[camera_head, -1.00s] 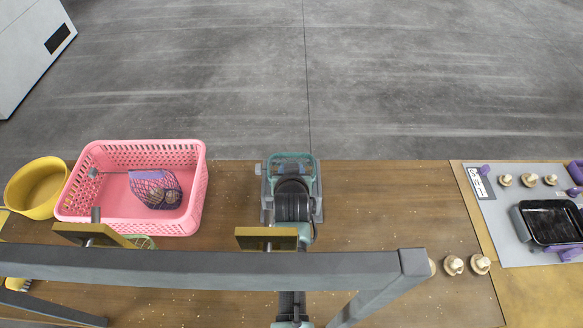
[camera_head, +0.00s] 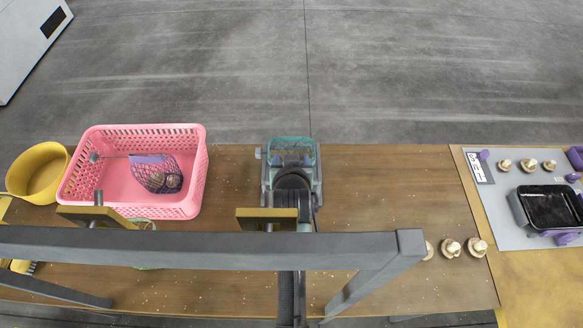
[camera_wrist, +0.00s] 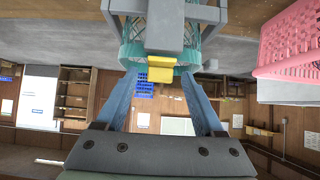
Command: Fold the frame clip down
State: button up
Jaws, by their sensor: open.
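A grey fixture with a teal frame (camera_head: 291,148) stands at the table's far edge, near the middle of the head view. The wrist view shows its grey body (camera_wrist: 165,25) at the top, with teal mesh beside it. A yellow tab (camera_wrist: 153,68) sticks out below the grey body; I cannot tell for certain whether it is the frame clip. My gripper (camera_wrist: 162,74) is open, its two blue fingers either side of the tab, with nothing seen held. I cannot tell whether the fingers touch the fixture. In the head view my dark arm hides the gripper and part of the fixture.
A pink basket (camera_head: 190,211) holding a purple net bag of mushrooms (camera_head: 157,176) stands left, beside a yellow bowl (camera_head: 38,172). A black tray (camera_head: 518,210) and several mushrooms are on the right. A grey bar (camera_head: 200,249) crosses the front. The table between is mostly clear.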

jog(key=v, duration=0.7)
jog(key=shift+s+r, duration=0.25)
jog(key=shift+s, duration=0.1)
